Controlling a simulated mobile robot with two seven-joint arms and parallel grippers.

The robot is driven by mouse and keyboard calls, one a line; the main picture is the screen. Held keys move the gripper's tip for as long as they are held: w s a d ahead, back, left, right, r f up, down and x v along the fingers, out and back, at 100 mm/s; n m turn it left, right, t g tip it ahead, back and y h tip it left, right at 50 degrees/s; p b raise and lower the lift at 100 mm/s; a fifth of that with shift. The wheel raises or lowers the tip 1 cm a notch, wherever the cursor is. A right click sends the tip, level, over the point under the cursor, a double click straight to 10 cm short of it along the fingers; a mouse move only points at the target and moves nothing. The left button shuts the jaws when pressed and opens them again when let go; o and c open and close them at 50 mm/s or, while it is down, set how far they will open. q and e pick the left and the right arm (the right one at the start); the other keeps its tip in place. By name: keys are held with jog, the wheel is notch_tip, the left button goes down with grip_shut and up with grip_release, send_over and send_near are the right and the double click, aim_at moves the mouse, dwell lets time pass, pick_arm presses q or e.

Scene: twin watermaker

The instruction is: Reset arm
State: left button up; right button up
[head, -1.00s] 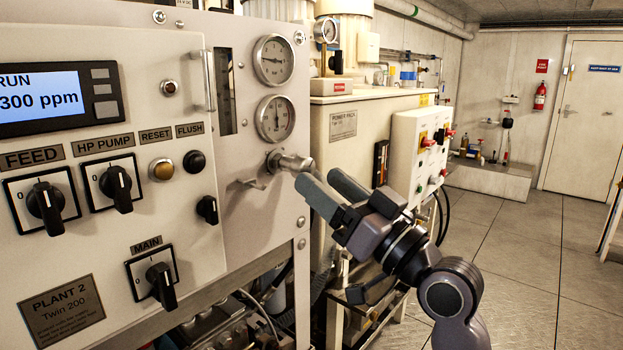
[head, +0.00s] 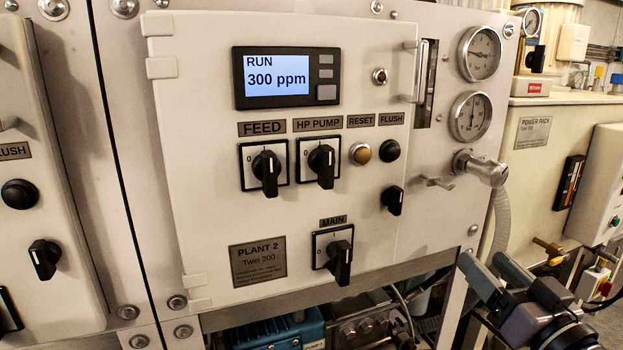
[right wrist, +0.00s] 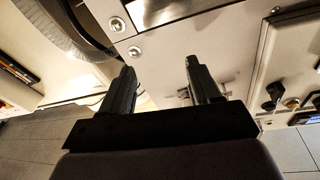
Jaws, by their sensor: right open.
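My right gripper (head: 484,262) is at the lower right of the head view, beside the lower right edge of the Plant 2 panel (head: 210,130). Its two fingers are apart with nothing between them. In the right wrist view the open fingers (right wrist: 160,70) point toward a pale panel surface, apart from it as far as I can tell. The panel display (head: 277,76) reads RUN, 300 ppm. The yellowish RESET button (head: 360,153) sits right of the HP PUMP switch (head: 321,165). My left gripper is not in view.
A pipe fitting with a grey hose (head: 482,167) sticks out above my right gripper. The power pack cabinet (head: 535,175) stands to the right. Another panel (head: 40,220) is at the left. Pumps and pipework (head: 350,325) fill the space below the panel.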

jog(key=s+a+f+g+h, duration=0.1)
jog(key=s+f+g, duration=0.2)
jog(key=f, duration=0.9)
jog(key=s+a+f+g+h, duration=0.1)
jog(key=s+a+f+g, duration=0.15)
jog(key=f, duration=0.95)
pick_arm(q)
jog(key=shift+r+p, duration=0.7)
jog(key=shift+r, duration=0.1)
pick_arm(e)
jog(key=s+a+f+n+g, duration=0.2)
jog(key=s+f+g, duration=0.1)
jog(key=s+f, duration=0.9)
jog(key=shift+s+a+f, duration=0.15)
jog(key=shift+a+f, duration=0.2)
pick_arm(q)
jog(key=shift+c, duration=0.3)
pick_arm(e)
jog(key=shift+c, duration=0.3)
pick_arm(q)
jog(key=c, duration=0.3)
pick_arm(e)
jog(key=c, duration=0.3)
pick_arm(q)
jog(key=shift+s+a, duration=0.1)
pick_arm(e)
jog(key=shift+a, duration=0.15)
